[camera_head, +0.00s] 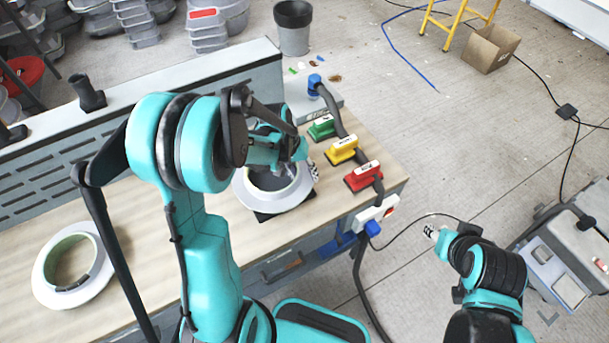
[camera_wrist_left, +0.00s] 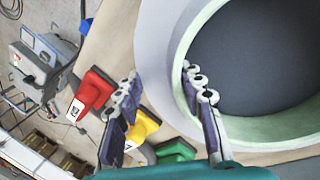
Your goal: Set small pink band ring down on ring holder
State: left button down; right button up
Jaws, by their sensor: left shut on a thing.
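A white-flanged ring mould (camera_head: 241,190) with a pale green inner wall is at the far right part of the bench. My left gripper (camera_head: 303,172) is shut on its wall; in the left wrist view (camera_wrist_left: 160,80) one finger is inside the opening and one outside. The ring mould (camera_wrist_left: 172,62) surrounds a dark grey surface there. A dark base (camera_head: 265,216) shows under its front edge, perhaps the holder; I cannot tell whether they touch. No pink band is visible on it. My right gripper (camera_head: 432,232) is over the floor, its fingers too small to read.
Another white ring with a green inside (camera_head: 48,270) lies on the bench (camera_head: 150,215) at left.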

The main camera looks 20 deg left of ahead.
pick_arm(q)
jog(key=shift+s+d+f+b, duration=0.1)
jog(key=shift+s+f+b, duration=0.35)
jog(key=shift+f, duration=0.2)
jog(key=c, duration=1)
grip_release()
jog(key=shift+w, duration=0.2)
jog(key=shift+o, duration=0.2)
jog(key=shift+w+f, duration=0.15)
jog(key=shift+w, duration=0.1)
jog(key=shift+s+r, duration=0.15)
jog(key=shift+r, duration=0.1)
